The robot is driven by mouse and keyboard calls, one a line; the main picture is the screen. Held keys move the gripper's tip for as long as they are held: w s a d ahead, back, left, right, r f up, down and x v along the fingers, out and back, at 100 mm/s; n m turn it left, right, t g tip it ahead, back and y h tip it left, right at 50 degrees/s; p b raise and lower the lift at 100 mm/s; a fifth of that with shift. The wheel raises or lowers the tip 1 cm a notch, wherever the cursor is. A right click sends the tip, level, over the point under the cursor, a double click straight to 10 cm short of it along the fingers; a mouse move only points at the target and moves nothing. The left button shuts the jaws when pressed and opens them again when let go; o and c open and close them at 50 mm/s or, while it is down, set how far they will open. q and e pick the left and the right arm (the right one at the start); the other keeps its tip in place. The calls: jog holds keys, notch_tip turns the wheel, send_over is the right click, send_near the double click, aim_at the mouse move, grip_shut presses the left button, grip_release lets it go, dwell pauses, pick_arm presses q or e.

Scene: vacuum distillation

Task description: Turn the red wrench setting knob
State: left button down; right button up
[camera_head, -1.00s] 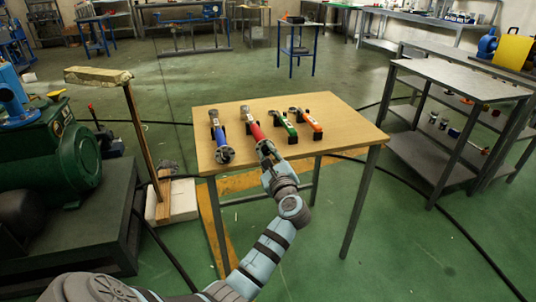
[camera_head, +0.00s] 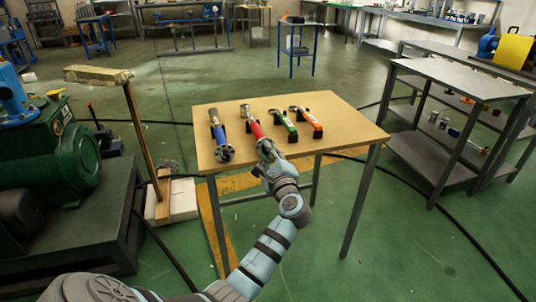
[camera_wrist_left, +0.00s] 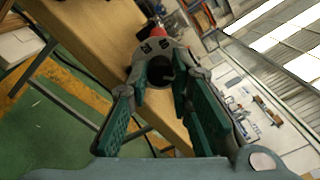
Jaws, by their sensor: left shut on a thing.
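The red wrench (camera_head: 256,131) lies on a holder on the wooden table, its knob end pointing to the table's front edge. My left gripper (camera_head: 266,155) reaches this end from the front and is shut on the setting knob. In the left wrist view the gripper (camera_wrist_left: 157,88) has its green-padded fingers on both sides of the grey knob end (camera_wrist_left: 158,66). A bit of the red handle (camera_wrist_left: 154,32) shows behind it. The fingers partly hide the knob. My right gripper is not in view.
On the table (camera_head: 340,135), a blue wrench (camera_head: 220,142) lies close on the left. A green wrench (camera_head: 286,124) and an orange wrench (camera_head: 309,120) lie to the right. The table's right part is clear. A green motor (camera_head: 65,155) stands at the left.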

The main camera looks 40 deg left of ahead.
pick_arm(q)
jog(key=shift+f, duration=0.15)
jog(key=c, duration=1.4)
grip_release()
jog(key=shift+c, duration=0.2)
notch_tip(320, 180, up, 10)
